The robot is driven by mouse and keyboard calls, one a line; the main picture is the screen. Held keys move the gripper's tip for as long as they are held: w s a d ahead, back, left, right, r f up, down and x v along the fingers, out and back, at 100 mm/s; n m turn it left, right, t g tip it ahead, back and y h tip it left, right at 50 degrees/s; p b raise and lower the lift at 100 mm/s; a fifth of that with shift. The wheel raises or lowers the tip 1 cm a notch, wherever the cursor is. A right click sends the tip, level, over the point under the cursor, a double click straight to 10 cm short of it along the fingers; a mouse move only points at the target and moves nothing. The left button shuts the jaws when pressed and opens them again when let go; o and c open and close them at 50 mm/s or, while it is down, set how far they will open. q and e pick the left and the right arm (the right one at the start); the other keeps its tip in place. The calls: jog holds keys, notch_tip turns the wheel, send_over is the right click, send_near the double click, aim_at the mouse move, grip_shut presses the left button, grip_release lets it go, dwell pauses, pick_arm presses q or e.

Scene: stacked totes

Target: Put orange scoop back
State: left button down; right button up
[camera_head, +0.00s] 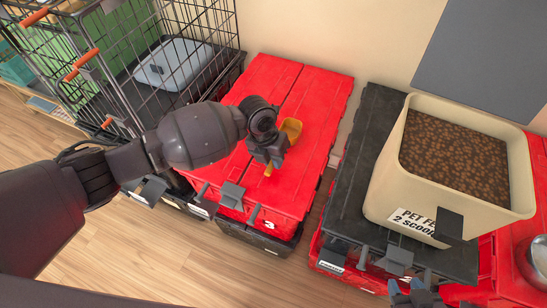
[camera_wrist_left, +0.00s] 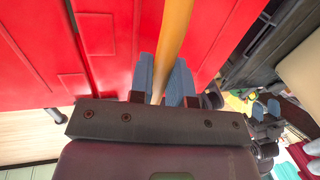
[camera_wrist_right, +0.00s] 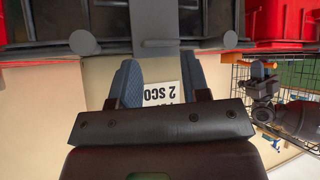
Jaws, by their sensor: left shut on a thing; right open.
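The orange scoop (camera_head: 291,128) is over the red lid of the left tote stack (camera_head: 318,110). My left gripper (camera_head: 270,160) is shut on the scoop's handle, which runs between the blue finger pads in the left wrist view (camera_wrist_left: 174,35). I cannot tell whether the scoop touches the lid. The cream pet-food bin (camera_head: 375,195), full of brown kibble (camera_head: 455,155), stands on a black lid to the right. My right gripper (camera_head: 418,292) is open and empty at the lower right; the bin's label (camera_wrist_right: 160,94) shows between its fingers in the right wrist view (camera_wrist_right: 157,88).
A wire crate (camera_head: 110,75) with a grey tray (camera_head: 173,65) stands at the back left. The black lid (camera_head: 362,140) tops the right stack. A metal bowl (camera_head: 538,258) sits on a red lid at the right edge. Wooden floor (camera_head: 150,260) is clear in front.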

pick_arm(q)
jog(key=shift+f, duration=0.2)
jog(key=c, duration=1.1)
grip_release()
jog(key=shift+r, duration=0.15)
jog(key=shift+r, duration=0.3)
jog(key=p+v, duration=0.2)
jog(key=v, duration=0.9)
jog(key=shift+r, duration=0.3)
